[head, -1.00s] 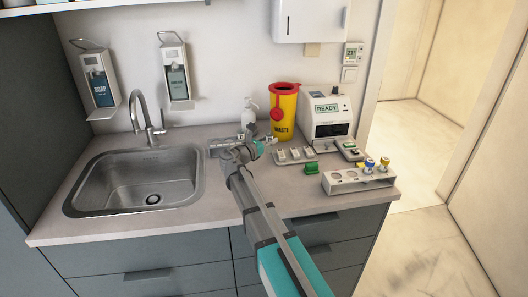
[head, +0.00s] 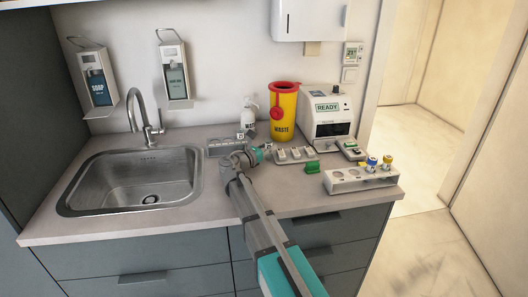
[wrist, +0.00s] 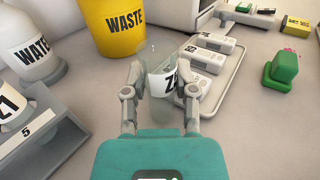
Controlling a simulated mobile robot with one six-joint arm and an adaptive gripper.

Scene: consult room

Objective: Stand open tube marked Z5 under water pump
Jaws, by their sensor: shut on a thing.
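My gripper (wrist: 160,95) is shut on a clear tube (wrist: 163,57) with a white label. The label shows a "Z"; the finger hides what follows it. The tube has no visible cap. The water pump (wrist: 28,45), a white bottle marked WATER, stands at the left in the wrist view, apart from the held tube. In the head view the pump (head: 249,113) is at the back of the counter, behind my gripper (head: 262,152). The held tube is too small to make out clearly there.
A grey rack (head: 218,148) left of my gripper holds a tube marked Z1 (wrist: 12,105). A yellow WASTE bin (head: 283,115) stands behind. A tray (wrist: 215,95) of labelled blocks, a green object (head: 313,168) and a white tube rack (head: 345,184) are at right. The sink (head: 130,180) is left.

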